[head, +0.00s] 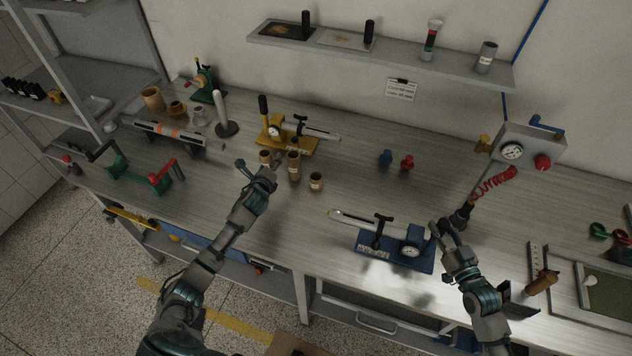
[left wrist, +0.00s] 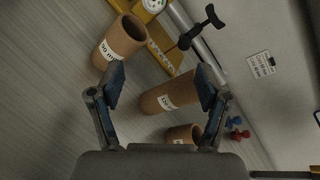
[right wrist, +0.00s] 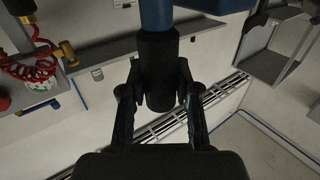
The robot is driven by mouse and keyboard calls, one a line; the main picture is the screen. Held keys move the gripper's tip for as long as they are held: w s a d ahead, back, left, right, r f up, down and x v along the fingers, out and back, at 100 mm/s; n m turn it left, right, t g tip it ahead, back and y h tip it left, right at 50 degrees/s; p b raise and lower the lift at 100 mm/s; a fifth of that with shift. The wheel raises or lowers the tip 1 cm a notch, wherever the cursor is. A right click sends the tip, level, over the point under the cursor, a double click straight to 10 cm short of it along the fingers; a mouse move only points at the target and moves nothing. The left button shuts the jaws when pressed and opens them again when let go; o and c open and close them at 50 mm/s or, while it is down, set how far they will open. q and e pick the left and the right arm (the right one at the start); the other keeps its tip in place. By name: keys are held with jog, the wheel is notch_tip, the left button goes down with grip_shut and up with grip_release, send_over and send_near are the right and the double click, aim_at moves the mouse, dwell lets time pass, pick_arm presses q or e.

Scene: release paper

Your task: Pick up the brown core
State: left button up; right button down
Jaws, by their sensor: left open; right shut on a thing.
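Three upright brown cores stand on the workbench (head: 375,190): a left one (head: 265,157), a taller middle one (head: 294,168) and a short right one (head: 316,181). In the left wrist view, the labelled left core (left wrist: 122,38), middle core (left wrist: 168,97) and short core (left wrist: 184,133) all show. My left gripper (head: 257,168) is open and empty beside the left core. In its wrist view, the middle core lies beyond the gap, partly behind one finger. My right gripper (head: 446,230) is shut on a black grip (right wrist: 158,75) with a blue shaft.
A yellow fixture (head: 290,142) stands behind the cores. A blue fixture (head: 395,250) stands beside my right gripper. Red and blue knobs (head: 407,163) lie further back. A red coiled hose (head: 493,186) hangs at the right. The bench between the short core and the knobs is clear.

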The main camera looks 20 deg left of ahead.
aim_at(316, 184)
pick_arm(q)
jog(key=d+f+m, duration=0.1)
jog(key=d+m, duration=0.1)
jog(key=d, duration=0.3)
jog(key=s+d+f+m+g, duration=0.1)
jog(key=d+f+m, duration=0.1)
jog(key=d, duration=0.4)
jog(key=d+f+m, duration=0.2)
jog(key=d+m, duration=0.2)
jog(key=d, duration=0.2)
jog(key=shift+s+f, duration=0.15)
jog(key=shift+s, duration=0.2)
jog(key=shift+x, duration=3.1)
jog(key=shift+s+a+f+g, duration=0.15)
jog(key=shift+g, duration=0.15)
jog(key=c, duration=1.1)
